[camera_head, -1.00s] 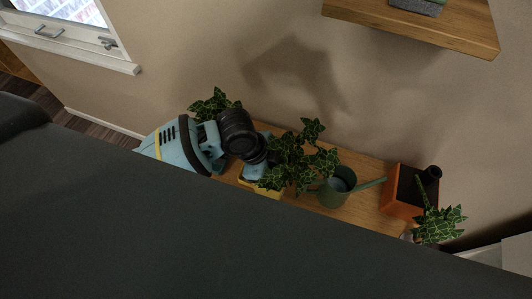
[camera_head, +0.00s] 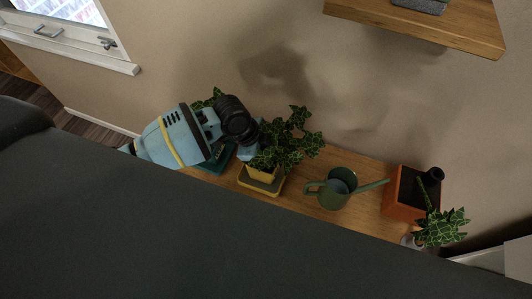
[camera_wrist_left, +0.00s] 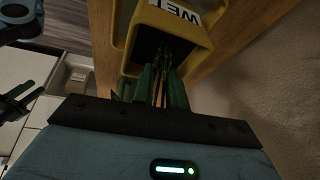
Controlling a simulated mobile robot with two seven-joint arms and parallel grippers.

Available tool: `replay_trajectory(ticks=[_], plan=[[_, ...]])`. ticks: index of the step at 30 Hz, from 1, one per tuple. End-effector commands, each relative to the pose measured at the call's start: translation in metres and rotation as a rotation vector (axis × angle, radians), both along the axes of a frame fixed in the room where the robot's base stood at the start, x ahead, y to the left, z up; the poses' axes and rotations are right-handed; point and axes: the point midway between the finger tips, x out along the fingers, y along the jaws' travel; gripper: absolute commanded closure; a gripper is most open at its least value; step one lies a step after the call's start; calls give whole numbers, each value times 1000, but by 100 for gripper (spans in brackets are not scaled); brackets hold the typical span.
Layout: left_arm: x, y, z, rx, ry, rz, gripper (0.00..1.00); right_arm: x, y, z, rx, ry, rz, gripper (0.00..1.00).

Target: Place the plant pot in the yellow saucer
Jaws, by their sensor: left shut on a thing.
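The yellow plant pot (camera_head: 262,173) holds a leafy green plant (camera_head: 288,145). In the head view the pot appears over the yellow saucer (camera_head: 257,188) on the wooden shelf. I cannot tell whether they touch.
A green watering can (camera_head: 335,190) stands right of the saucer, with clear shelf between. An orange box (camera_head: 402,197) and another plant (camera_head: 440,226) are farther right. A teal dish (camera_head: 217,160) and a plant are behind my left arm. A wooden shelf (camera_head: 420,25) hangs above.

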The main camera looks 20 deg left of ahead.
Motion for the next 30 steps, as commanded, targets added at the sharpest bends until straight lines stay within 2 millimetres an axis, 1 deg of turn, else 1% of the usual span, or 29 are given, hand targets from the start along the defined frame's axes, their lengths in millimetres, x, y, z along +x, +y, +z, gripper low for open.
replay_trajectory(ticks=[8, 12, 13, 18, 26, 30], plan=[[1, -1, 0, -2, -5, -1, 100, 0, 0, 0, 0, 0, 0, 66], [1, -1, -3, -3, -4, 0, 100, -1, 0, -1, 0, 2, 0, 66], [0, 0, -5, 0, 0, -1, 85, -1, 0, -1, 0, 2, 0, 66], [0, 0, -4, 0, -1, -1, 64, -1, 0, -1, 0, 2, 0, 66], [0, 0, -4, 0, -1, -1, 64, 0, 0, -1, 0, 1, 0, 66], [0, 2, 5, 0, -4, -1, 64, 2, 0, 2, -1, -4, 0, 66]])
